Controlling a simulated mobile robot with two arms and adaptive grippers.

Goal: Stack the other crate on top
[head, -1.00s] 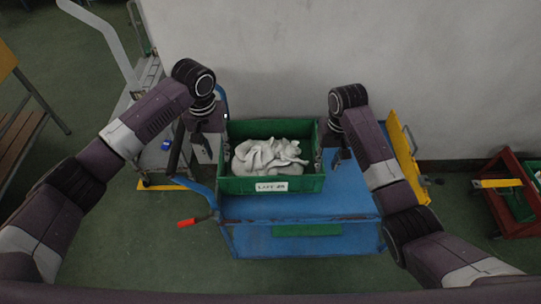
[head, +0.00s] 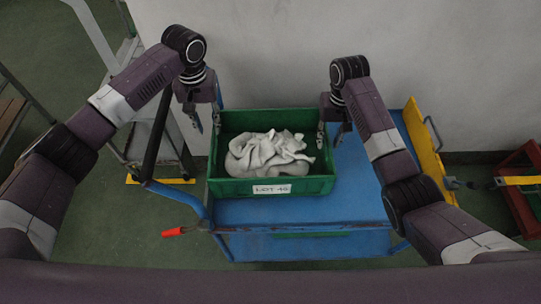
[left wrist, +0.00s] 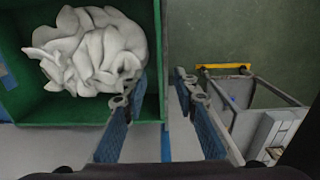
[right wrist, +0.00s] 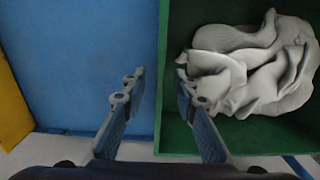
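My left gripper (head: 206,122) is at the crate's left wall. In the left wrist view its fingers (left wrist: 155,90) stand apart, one on each side of the wall. My right gripper (head: 331,133) is at the right wall. In the right wrist view its fingers (right wrist: 157,90) are also apart, with the wall edge between them. I cannot tell whether another crate lies beneath.
The blue cart (head: 355,190) has free deck right of the crate. A green strip (head: 310,235) shows at its lower front. A yellow panel (head: 423,140) stands right, a red rack (head: 520,190) farther right, and a grey wall behind.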

